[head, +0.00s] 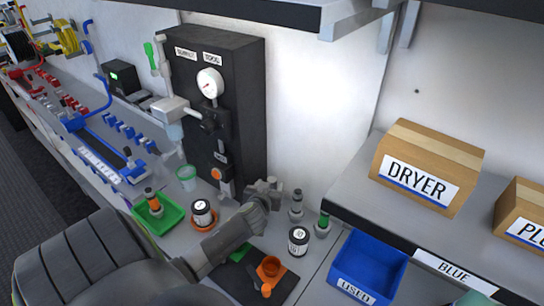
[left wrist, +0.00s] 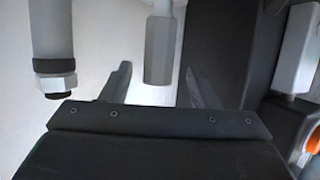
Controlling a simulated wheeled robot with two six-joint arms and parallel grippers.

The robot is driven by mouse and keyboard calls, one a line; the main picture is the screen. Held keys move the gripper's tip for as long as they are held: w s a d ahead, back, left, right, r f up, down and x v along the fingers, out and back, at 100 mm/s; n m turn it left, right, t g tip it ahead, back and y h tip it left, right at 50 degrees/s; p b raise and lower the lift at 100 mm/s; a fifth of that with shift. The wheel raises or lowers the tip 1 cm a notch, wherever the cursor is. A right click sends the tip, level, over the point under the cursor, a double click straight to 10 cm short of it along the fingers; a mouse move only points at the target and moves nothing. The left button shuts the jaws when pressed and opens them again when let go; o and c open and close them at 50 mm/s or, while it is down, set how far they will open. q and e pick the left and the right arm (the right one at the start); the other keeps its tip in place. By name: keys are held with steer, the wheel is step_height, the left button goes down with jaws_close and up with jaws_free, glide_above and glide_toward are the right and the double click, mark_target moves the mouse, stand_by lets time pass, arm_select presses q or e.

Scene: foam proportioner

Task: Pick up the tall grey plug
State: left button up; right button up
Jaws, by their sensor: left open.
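A grey upright fitting (head: 296,205) stands on the counter just right of my left gripper (head: 268,188) in the head view. It looks like the grey plug, but I cannot be sure. In the left wrist view, which seems upside down, my left gripper (left wrist: 160,88) has its two dark fingers apart. A light grey six-sided piece (left wrist: 158,50) shows between them, not visibly gripped. A thicker grey cylinder with a dark ring and a nut (left wrist: 55,60) is left of the fingers. I cannot tell which of these two is the plug. My right gripper is not in view.
A black panel with a gauge (head: 240,110) stands left of the gripper. A green-based fitting (head: 323,222) and a labelled jar (head: 298,241) are close on the right. A blue bin (head: 368,265), a green tray (head: 158,217) and a black mat (head: 240,283) lie around.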

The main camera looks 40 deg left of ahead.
arm_select(q)
steer(key=shift+x, duration=1.55)
steer(key=shift+d+r, duration=0.1)
jaws_close()
